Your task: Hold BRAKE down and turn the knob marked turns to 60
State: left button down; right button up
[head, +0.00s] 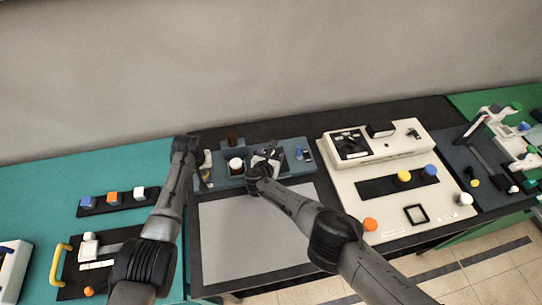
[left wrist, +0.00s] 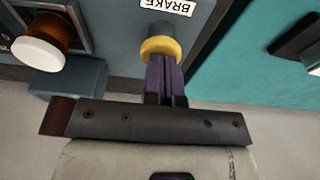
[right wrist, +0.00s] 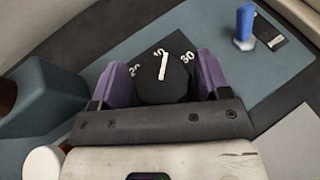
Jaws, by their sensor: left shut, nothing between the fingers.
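The yellow BRAKE button (left wrist: 160,46) is in the left wrist view, beside its white BRAKE label (left wrist: 167,6). My left gripper (left wrist: 163,60) is shut and empty, its fingertips against the button; how far the button is pressed is hidden. In the right wrist view, a black knob (right wrist: 163,90) with a white pointer sits on a numbered dial (right wrist: 158,55). The pointer aims at the middle mark, partly covering it; the right-hand number is small and looks like 60 or 80. My right gripper (right wrist: 162,60) has its fingers on either side of the knob; I cannot tell whether they touch it.
A white-topped brown knob (left wrist: 40,50) stands near the BRAKE button. A blue switch (right wrist: 244,25) stands beyond the dial. A cream control box (head: 375,148) is to the right, and a teal table (head: 110,170) with three coloured blocks is left. The grey mat (head: 255,235) in front is bare.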

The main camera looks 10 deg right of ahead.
jog(key=shift+o, duration=0.8)
jog(key=shift+s, duration=0.1)
jog(key=shift+s+a, duration=0.3)
jog(key=shift+s, duration=0.05)
jog(key=v, duration=1.1)
jog(key=shift+r, duration=0.15)
jog(key=shift+d, duration=0.15)
